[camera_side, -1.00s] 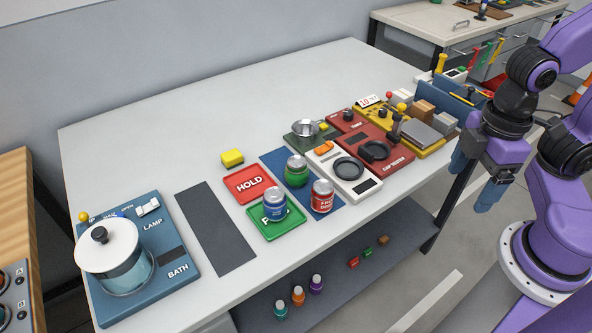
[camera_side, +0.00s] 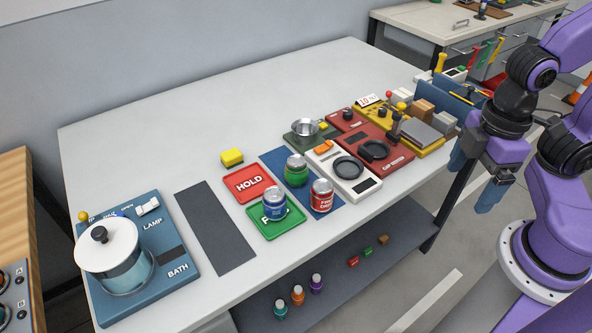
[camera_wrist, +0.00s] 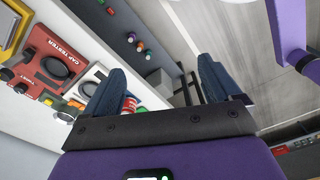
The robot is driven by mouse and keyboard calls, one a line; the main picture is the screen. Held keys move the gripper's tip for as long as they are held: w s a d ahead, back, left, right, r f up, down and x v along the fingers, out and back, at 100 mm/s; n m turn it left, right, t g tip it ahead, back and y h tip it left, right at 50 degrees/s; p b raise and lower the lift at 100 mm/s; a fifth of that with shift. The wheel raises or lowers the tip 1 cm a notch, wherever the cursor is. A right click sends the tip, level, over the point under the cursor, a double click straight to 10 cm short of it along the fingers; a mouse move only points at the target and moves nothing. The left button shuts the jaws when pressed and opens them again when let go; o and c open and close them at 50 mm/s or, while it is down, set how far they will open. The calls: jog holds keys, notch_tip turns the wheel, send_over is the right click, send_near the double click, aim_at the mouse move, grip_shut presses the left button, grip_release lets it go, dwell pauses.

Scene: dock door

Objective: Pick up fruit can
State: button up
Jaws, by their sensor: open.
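Three cans stand upright on the table in the side view: a red can (camera_side: 321,196), a blue can (camera_side: 275,204) and a green can (camera_side: 297,171). The labels are too small to read surely, so I cannot tell which is the fruit can. The red and green cans stand on a dark blue mat (camera_side: 324,211). The blue can stands on a green pad (camera_side: 290,228). My gripper (camera_side: 475,182) is open and empty, off the table's right edge, well away from the cans. In the wrist view, my gripper (camera_wrist: 160,85) partly hides a red can (camera_wrist: 131,103).
A red HOLD pad (camera_side: 250,184) lies left of the mat. A white device (camera_side: 352,177) and a red cap tester (camera_side: 388,149) stand right of the cans. A bath unit with a pot (camera_side: 122,262) is at left. A lower shelf (camera_side: 340,283) holds small bottles. The table's back is clear.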

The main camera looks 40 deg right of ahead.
jog(key=w+a+f+m+g+y, duration=0.2)
jog(key=w+a+m+g+y, duration=0.1)
jog(key=w+m, duration=0.55)
jog(key=w+a+f+m+g+y, duration=0.2)
jog(key=w+a+m+g, duration=0.1)
jog(key=w+m, duration=0.55)
jog(key=w+d+f+m+t+y, duration=0.1)
jog(key=w+d+f+m+y, duration=0.1)
jog(key=w+m, duration=0.2)
jog(key=w+d+f+m+t+y, duration=0.2)
jog(key=w+d+m+y, duration=0.1)
jog(key=w, duration=0.3)
jog(key=w+d+f+m+t+y, duration=0.2)
jog(key=w+m+y, duration=0.1)
jog(key=w+m, duration=0.2)
jog(key=shift+d+m, duration=0.2)
jog(key=shift+m, duration=0.4)
jog(key=shift+w+t, duration=0.15)
jog(key=shift+t, duration=0.15)
send_near(291, 171)
jog(key=a+f, duration=0.3)
jog(key=shift+w+a+f, duration=0.15)
jog(key=shift+w+a, duration=0.05)
jog(key=shift+w, duration=0.1)
jog(key=shift+w+x, duration=0.2)
jog(key=shift+x, duration=2.6)
jog(key=shift+r, duration=0.25)
jog(key=c, duration=1.2)
